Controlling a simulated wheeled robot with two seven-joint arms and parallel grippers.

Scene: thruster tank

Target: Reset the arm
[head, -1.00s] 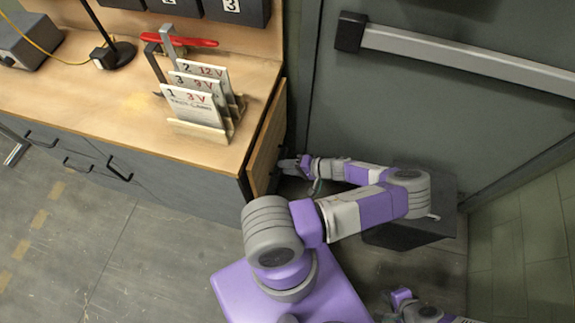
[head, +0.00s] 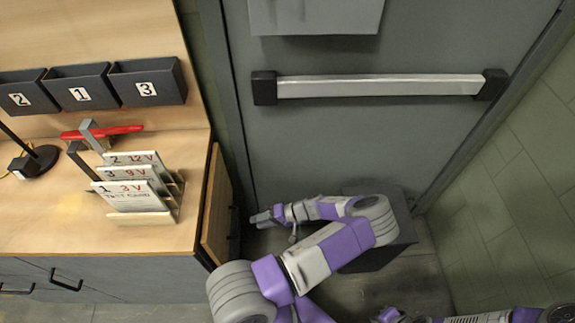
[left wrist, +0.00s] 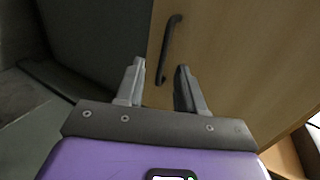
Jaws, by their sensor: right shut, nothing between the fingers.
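My left gripper (head: 262,217) is beside the open wooden cabinet door (head: 216,212) at the right end of the bench. In the left wrist view my left gripper (left wrist: 158,85) has its two fingers apart with nothing between them. The door's dark handle (left wrist: 170,48) is just beyond the fingertips, apart from them as far as I can tell. My right arm (head: 470,316) shows only in part at the bottom right of the head view, and its fingers cannot be made out clearly.
A wooden bench (head: 50,220) with a card rack (head: 150,210) stands at the left. Numbered bins (head: 150,83) hang above it. A grey door with a push bar (head: 380,87) is behind my left arm. A dark box (head: 385,250) stands on the floor behind that arm.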

